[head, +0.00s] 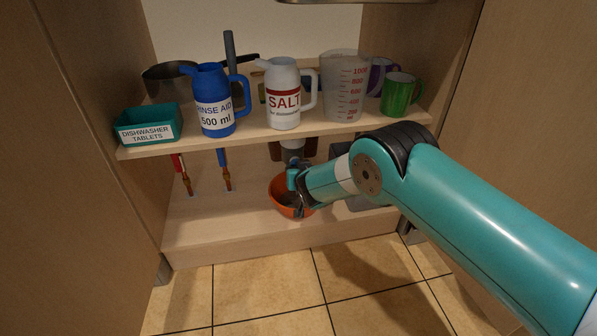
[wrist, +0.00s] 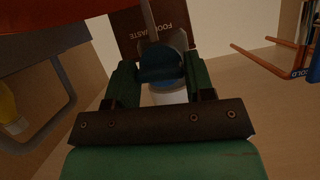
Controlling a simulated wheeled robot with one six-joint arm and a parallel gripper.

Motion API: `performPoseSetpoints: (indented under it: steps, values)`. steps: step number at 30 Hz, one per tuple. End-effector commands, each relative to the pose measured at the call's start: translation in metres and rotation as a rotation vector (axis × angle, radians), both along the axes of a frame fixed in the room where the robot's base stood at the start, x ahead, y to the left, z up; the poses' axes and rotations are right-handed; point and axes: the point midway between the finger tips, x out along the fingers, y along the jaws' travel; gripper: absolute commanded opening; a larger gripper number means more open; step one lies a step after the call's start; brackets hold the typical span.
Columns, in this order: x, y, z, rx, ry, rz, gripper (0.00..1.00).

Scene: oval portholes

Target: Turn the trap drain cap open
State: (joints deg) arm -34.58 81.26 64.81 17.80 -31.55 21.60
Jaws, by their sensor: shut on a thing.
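The trap drain cap (wrist: 160,66) is dark blue and sits between my gripper's two fingers (wrist: 161,82) in the wrist view. The fingers are closed against its sides. The pale trap body (wrist: 168,97) shows beside the cap, partly hidden behind my gripper's bar. In the head view the grey trap (head: 292,148) hangs below the shelf, and my gripper (head: 297,184) is at its lower end. The cap is mostly hidden there by my gripper, so how far it is turned cannot be told.
An orange bowl (head: 281,190) stands on the cabinet floor under the trap and my gripper. The shelf (head: 250,137) above carries jugs, cups and a teal tub (head: 148,122). Red and blue pipes (head: 225,172) rise to the left. A brown food-waste bin (wrist: 127,38) is close by.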

Motion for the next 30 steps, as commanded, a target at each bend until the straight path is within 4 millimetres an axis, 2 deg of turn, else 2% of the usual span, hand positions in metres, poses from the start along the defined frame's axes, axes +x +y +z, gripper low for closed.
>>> performPoseSetpoints:
  steps: [9,22,23,25,26,30]
  values:
    - [-0.0004,-0.0004,-0.0013,-0.084,-0.021,-0.001,0.25]
    - [-0.0003,-0.0005,-0.0013,-0.091,-0.023,-0.001,0.25]
    - [-0.0003,-0.0005,-0.0013,-0.091,-0.023,-0.001,0.51]
    - [-0.0002,-0.0005,-0.0012,-0.09,-0.024,-0.001,0.67]
    - [-0.0002,-0.0004,-0.0011,-0.089,-0.024,-0.001,0.72]
    - [-0.0002,-0.0001,-0.0007,-0.089,-0.024,-0.001,0.72]
